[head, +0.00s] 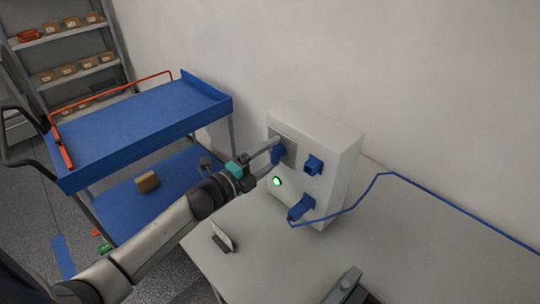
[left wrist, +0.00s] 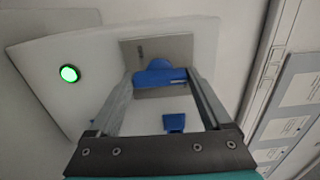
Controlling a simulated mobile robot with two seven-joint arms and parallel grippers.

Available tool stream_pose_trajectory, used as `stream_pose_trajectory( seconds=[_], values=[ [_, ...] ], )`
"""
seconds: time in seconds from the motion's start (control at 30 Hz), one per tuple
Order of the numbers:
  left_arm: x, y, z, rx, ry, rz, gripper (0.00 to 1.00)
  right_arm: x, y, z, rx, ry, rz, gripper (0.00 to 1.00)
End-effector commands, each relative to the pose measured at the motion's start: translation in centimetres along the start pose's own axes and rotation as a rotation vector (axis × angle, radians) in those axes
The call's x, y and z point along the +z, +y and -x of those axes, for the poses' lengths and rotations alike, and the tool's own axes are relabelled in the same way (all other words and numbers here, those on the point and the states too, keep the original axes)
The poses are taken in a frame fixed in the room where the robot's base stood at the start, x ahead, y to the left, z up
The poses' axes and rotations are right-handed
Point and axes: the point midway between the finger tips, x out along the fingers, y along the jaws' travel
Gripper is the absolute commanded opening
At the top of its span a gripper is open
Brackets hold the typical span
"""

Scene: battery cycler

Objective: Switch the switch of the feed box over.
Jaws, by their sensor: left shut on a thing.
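The feed box (head: 343,160) is a white box on the table against the wall. Its front has a grey plate (head: 289,138) with a blue switch handle (head: 277,155), and a lit green lamp (head: 277,181) below. In the left wrist view the blue handle (left wrist: 160,76) lies across the grey plate (left wrist: 194,53), and the green lamp (left wrist: 69,74) glows to the left. My left gripper (head: 277,146) is at the plate, its two fingers (left wrist: 161,80) shut on the handle from both sides. The fingers partly hide the handle in the head view. I do not make out my right gripper.
Blue connectors (head: 313,165) sit on the box front; a blue cable (head: 345,209) runs from the lower one across the table (head: 420,250). A small card stand (head: 222,238) and a dark object (head: 350,286) are nearer. A blue cart (head: 140,118) stands left.

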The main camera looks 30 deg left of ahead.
Motion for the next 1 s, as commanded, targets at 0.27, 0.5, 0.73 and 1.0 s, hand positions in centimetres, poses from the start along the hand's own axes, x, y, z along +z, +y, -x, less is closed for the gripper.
stream_pose_trajectory(
  seconds=[0.27,0.5,0.73,1.0],
  values=[
    [-0.1,0.1,0.0,0.002,0.003,-0.008,0.27,0.0,0.0,0.0,0.000,0.000,0.000,0.46],
    [0.0,0.1,0.0,0.001,0.001,-0.006,1.00,0.0,0.0,0.0,0.000,0.000,0.000,0.46],
    [0.0,0.1,0.2,0.001,0.001,-0.004,1.00,0.0,0.0,0.0,0.000,0.000,0.000,0.46],
    [0.0,0.1,2.8,0.003,0.001,-0.004,1.00,0.0,0.0,-0.2,0.000,0.001,0.000,0.46]
  ],
)
